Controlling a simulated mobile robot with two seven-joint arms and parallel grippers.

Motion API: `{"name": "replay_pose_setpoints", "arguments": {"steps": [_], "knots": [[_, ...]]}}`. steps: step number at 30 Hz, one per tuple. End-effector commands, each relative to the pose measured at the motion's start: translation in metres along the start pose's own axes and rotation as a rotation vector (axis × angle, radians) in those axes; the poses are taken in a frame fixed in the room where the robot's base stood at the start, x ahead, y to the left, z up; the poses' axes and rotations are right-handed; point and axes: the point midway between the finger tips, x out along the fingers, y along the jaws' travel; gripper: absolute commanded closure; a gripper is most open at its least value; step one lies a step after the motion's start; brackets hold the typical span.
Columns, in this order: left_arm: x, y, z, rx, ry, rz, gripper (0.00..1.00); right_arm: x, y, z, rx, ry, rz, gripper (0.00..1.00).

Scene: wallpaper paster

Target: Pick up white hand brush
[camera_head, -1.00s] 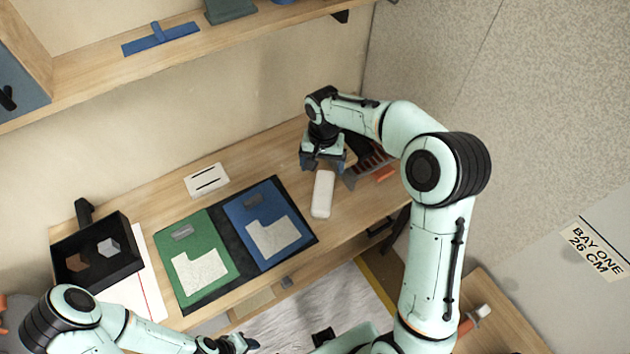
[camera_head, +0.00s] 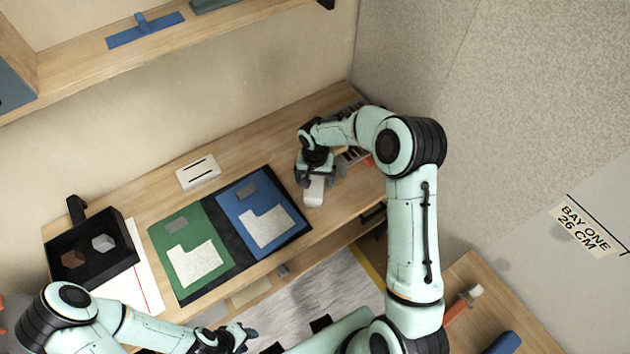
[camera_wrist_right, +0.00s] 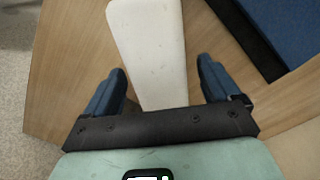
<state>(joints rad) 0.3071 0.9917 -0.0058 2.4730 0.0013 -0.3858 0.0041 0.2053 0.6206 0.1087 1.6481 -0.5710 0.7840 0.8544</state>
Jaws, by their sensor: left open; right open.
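The white hand brush (camera_head: 314,192) lies on the wooden table, to the right of the blue panel. It also shows in the right wrist view (camera_wrist_right: 152,50), where it runs lengthwise away from the gripper. My right gripper (camera_head: 314,178) is over the brush's far end and hides it in the head view. In the right wrist view the right gripper (camera_wrist_right: 160,85) is open, with its two blue fingers apart on either side of the brush and a gap on each side. My left gripper (camera_head: 248,338) is open and empty near the bottom of the head view, away from the brush.
A black mat with a green panel (camera_head: 208,230) and a blue panel (camera_head: 232,208) lies left of the brush. A white plate (camera_head: 198,173) and a black tray (camera_head: 120,258) are further left. A dark slotted rack (camera_head: 352,156) stands behind the right arm. A shelf (camera_head: 80,70) hangs above.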

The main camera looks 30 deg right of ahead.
Motion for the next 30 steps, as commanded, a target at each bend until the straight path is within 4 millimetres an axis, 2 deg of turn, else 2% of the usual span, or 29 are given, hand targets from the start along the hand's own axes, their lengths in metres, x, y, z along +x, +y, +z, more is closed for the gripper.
{"name": "replay_pose_setpoints", "arguments": {"steps": [7, 12, 15, 23, 28, 30], "knots": [[0.0, 0.0, 0.0, 0.0, 0.0, 0.0, 0.57, 0.002, 0.0, 0.0, 0.0, 0.0, 0.0, 0.11], [0.0, 0.0, 0.0, 0.0, 0.0, 0.0, 0.57, 0.002, 0.0, 0.0, 0.0, 0.0, 0.0, 0.66], [0.0, 0.0, 0.0, 0.0, 0.0, 0.0, 0.57, 0.002, 0.0, 0.0, 0.0, 0.001, -0.001, 0.77], [0.0, 0.0, 0.0, 0.0, 0.0, 0.0, 0.57, -0.001, 0.0, 0.0, 0.0, 0.002, -0.001, 0.77], [0.0, 0.0, 0.0, 0.0, 0.0, 0.0, 0.57, -0.015, 0.0, -0.001, 0.0, 0.003, -0.002, 0.77], [0.0, 0.0, 0.0, 0.0, 0.0, 0.0, 0.57, -0.028, 0.0, -0.001, 0.0, 0.005, -0.002, 0.77]]}}
